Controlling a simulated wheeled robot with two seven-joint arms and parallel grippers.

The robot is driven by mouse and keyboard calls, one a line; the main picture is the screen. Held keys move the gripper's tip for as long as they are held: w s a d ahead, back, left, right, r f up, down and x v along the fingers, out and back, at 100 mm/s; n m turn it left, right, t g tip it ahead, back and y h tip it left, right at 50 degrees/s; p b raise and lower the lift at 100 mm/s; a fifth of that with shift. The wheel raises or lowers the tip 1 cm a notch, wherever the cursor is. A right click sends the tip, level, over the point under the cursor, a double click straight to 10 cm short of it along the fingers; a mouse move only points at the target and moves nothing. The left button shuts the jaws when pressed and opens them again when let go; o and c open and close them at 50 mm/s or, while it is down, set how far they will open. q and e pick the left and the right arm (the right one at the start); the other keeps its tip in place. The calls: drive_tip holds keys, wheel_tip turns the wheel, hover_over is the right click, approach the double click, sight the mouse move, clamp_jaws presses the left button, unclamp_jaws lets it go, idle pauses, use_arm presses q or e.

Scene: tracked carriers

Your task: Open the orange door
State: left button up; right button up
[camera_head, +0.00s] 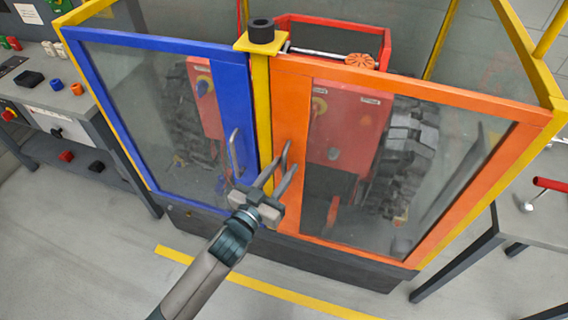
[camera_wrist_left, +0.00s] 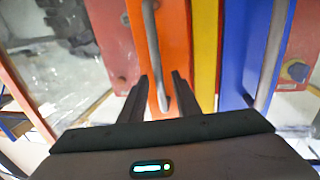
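The orange door (camera_head: 430,88) is the right one of two framed doors with clear panes, and it looks closed. Its grey bar handle (camera_head: 287,150) is upright on the door's left side. My left gripper (camera_head: 288,163) is at that handle, fingers pointing at the door. In the left wrist view the orange door (camera_wrist_left: 176,40) is straight ahead, and the handle (camera_wrist_left: 152,38) runs down between the two spread fingers of my left gripper (camera_wrist_left: 160,76). I cannot tell whether either finger touches it. My right gripper is not in view.
The blue door (camera_head: 235,95) with its own handle (camera_head: 234,152) is just left of the yellow post (camera_head: 261,100). A bench (camera_head: 95,110) stands at the left and a grey table (camera_head: 530,225) at the right. The floor in front is clear, with a yellow line (camera_head: 270,288).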

use_arm(q)
drive_tip(key=shift+w+d, duration=0.3)
drive_tip(key=shift+w, duration=0.2)
drive_tip(key=shift+c, duration=0.5)
clamp_jaws()
drive_tip(key=shift+s, duration=0.15)
